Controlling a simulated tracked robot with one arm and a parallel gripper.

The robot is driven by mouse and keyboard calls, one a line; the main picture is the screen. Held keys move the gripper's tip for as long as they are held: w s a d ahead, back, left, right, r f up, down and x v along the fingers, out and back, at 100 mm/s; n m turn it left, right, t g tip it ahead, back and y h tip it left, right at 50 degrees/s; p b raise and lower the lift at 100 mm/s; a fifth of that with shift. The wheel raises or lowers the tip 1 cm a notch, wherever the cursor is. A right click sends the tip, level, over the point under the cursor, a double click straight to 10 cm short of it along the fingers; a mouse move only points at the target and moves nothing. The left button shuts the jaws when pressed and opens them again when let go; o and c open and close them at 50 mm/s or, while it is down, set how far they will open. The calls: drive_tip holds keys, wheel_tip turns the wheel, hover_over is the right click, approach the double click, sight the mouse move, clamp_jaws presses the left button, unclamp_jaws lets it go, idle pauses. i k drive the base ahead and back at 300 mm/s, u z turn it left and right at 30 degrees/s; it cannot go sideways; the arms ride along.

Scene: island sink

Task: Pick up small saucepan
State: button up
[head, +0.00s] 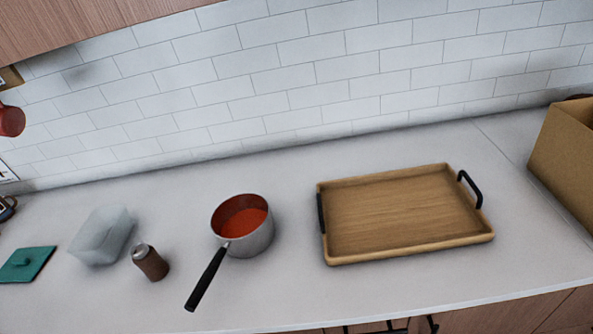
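The small saucepan (257,240) stands upright on the light countertop (290,300), left of the middle of the head view. It is silvery metal outside and reddish-orange inside. Its long black handle (206,279) points down and left, toward the counter's front edge. My gripper is not in view, so I cannot see its state or its position relative to the pan.
A wooden tray (400,214) with black handles lies right of the pan. A brown shaker (150,262), a clear container (100,236) and a green lid (26,264) are at left. A cardboard box (568,150) stands far right. A tiled wall (300,70) runs behind.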

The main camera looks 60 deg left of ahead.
sight(243, 224)
drive_tip(key=z, duration=0.25)
drive_tip(key=k, duration=1.85)
drive_tip(key=u, duration=1.4)
drive_tip(key=i, duration=1)
